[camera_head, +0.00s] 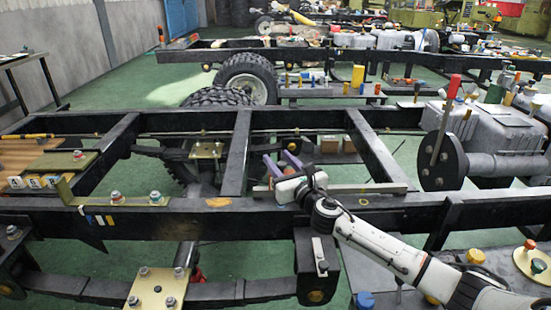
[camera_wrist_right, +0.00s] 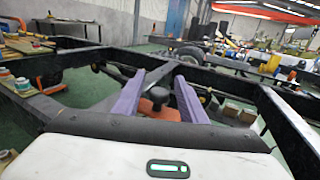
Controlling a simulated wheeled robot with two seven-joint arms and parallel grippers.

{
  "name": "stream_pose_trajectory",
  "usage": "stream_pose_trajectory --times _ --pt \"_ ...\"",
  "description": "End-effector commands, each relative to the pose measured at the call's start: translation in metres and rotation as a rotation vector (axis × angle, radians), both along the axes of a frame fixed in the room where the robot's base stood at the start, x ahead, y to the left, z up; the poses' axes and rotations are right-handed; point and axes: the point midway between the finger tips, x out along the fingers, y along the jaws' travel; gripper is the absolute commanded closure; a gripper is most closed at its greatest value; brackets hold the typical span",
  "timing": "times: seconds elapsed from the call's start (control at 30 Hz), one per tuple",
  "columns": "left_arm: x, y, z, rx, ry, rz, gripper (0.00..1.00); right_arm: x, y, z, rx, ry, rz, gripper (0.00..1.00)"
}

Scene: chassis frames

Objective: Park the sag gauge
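My right gripper (camera_head: 281,162) reaches over the near rail of the black chassis frame (camera_head: 170,208), its purple fingers pointing away into the bay behind it. In the right wrist view the fingers (camera_wrist_right: 159,80) stand apart. An orange piece with a dark knob (camera_wrist_right: 156,96) shows in the gap; I cannot tell if it is between the fingers or beyond them. A long thin grey bar (camera_head: 372,188) lies along the near rail, partly hidden by my wrist. I cannot tell for sure which thing is the sag gauge. My left gripper is not in view.
Crossmembers (camera_head: 236,150) divide the frame into bays. A brass bracket with bolts (camera_head: 135,198) sits on the rail at left. A red-handled rod (camera_head: 446,115) stands by a dark disc at right. Two small brown boxes (camera_head: 338,145) lie beyond the fingers. Lettered blocks (camera_head: 33,182) are at far left.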

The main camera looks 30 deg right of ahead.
Motion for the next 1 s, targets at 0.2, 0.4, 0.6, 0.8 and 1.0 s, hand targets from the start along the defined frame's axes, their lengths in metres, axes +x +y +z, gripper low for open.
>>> stream_pose_trajectory --times 0.2,0.4,0.6,0.8,1.0 --pt "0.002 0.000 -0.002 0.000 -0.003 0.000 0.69 0.021 -0.003 -0.001 0.001 0.001 0.000 0.62" --pt "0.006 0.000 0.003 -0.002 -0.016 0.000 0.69 0.023 -0.003 0.000 0.001 0.001 0.001 0.62" --pt "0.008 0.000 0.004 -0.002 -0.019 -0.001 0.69 0.023 -0.003 0.000 0.001 0.001 0.001 0.75" --pt "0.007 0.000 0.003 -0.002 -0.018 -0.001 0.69 0.023 -0.003 0.000 0.001 0.001 0.001 1.00" --pt "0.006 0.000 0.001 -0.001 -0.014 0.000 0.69 0.023 -0.003 -0.001 0.001 0.001 0.004 1.00"
